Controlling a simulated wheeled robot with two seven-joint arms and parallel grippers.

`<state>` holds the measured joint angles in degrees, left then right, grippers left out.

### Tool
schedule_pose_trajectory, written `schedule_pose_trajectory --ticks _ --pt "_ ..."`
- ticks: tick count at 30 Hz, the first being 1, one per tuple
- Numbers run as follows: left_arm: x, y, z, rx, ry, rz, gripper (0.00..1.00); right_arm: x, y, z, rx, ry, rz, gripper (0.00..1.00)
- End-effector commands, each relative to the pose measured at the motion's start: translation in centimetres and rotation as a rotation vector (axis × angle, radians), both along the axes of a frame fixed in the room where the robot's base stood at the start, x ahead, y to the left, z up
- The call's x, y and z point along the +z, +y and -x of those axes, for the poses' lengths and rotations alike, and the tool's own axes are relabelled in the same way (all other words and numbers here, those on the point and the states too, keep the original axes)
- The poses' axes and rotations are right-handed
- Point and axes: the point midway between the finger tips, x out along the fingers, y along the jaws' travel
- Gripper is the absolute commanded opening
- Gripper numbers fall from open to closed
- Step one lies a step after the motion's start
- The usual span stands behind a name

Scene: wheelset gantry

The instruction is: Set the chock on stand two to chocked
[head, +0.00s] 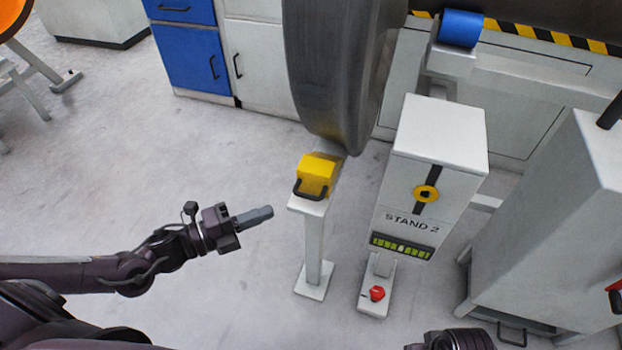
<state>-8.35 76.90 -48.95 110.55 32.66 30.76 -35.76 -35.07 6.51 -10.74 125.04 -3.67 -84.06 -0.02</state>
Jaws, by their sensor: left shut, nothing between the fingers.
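The yellow chock (316,177) with a black handle (310,190) sits on top of a slim white post, just below the rim of the large grey wheel (335,80). Its far end lies close to the wheel; I cannot tell whether they touch. The stand two cabinet (440,135), marked STAND 2, is to the right, with a yellow-ringed knob (425,194) and a green-lit panel (402,248). My left gripper (268,213) is shut and empty, left of the post and apart from the chock.
A red button (377,293) sits on a low pedestal before the stand. A grey cabinet (555,220) stands at the right. Blue and white drawers (190,50) are at the back.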

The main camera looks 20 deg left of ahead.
Motion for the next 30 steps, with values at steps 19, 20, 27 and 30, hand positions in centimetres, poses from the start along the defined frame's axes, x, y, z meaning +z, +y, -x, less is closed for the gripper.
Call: schedule_pose_trajectory --ticks 19,20,27,30 --pt "0.0 -4.4 -4.1 -0.001 -0.005 0.009 0.0 0.1 0.8 -0.4 0.017 -0.046 -0.021 0.0" --pt "0.0 -4.9 -4.5 -0.001 -0.005 0.01 0.0 0.0 0.9 -0.5 0.019 -0.052 -0.024 0.0" --pt "0.0 -7.5 -8.1 0.0 -0.005 0.004 0.0 -0.3 1.7 -0.9 0.034 -0.092 -0.044 0.0" --pt "0.0 -7.5 -9.4 0.0 -0.002 0.004 0.0 -0.5 2.0 -0.8 0.041 -0.101 -0.053 0.0"
